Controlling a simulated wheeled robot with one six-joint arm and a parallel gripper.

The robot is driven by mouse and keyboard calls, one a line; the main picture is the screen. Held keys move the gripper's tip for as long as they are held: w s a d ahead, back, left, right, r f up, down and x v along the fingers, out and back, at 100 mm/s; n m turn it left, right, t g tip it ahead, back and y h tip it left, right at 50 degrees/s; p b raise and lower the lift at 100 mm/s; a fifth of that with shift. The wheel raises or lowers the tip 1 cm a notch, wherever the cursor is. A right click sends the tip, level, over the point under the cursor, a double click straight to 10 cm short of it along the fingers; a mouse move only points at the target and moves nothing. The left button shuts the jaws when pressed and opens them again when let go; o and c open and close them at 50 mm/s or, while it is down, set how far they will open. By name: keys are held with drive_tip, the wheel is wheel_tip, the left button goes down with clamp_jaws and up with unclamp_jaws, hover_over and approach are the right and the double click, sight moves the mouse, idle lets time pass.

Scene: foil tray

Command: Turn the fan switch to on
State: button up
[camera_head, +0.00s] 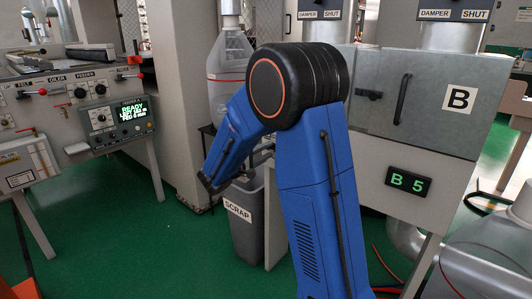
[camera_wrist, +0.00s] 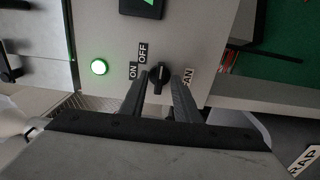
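In the wrist view the fan switch is a black rotary knob (camera_wrist: 158,80) on a light grey panel. A pale mark on it points toward the picture's top, nearer the OFF label (camera_wrist: 143,53) than the ON label (camera_wrist: 133,71). The FAN label (camera_wrist: 188,77) is to its right. My gripper (camera_wrist: 159,88) is open, with one dark finger on each side of the knob and narrow gaps visible; light contact cannot be ruled out. In the head view my blue arm hides the gripper and the knob.
A lit green lamp (camera_wrist: 99,67) is on the same panel. In the head view, cabinet B (camera_head: 427,105) with a B 5 display (camera_head: 408,183) stands right of my arm. A grey scrap bin (camera_head: 243,232) stands below. Green floor is open at left.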

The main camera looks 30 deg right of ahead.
drive_tip(key=v, duration=1.7)
drive_tip(key=shift+a, duration=0.1)
drive_tip(key=shift+s, duration=0.1)
drive_tip(key=s+d+f+m+g+y, duration=0.1)
drive_tip(key=s+d+m+g+y, duration=0.2)
drive_tip(key=s, duration=0.7)
drive_tip(key=s+d+f+g+y, duration=0.1)
drive_tip(key=s+d+g+y, duration=0.3)
drive_tip(key=s, duration=0.7)
drive_tip(key=s+a+f+m+t+y, duration=0.1)
drive_tip(key=s+a+t+y, duration=0.4)
drive_tip(key=s+a+y, duration=0.4)
drive_tip(key=shift+s+f+t+y, duration=0.3)
drive_tip(key=shift+s+y, duration=0.2)
drive_tip(key=shift+s, duration=1.25)
idle(1.3)
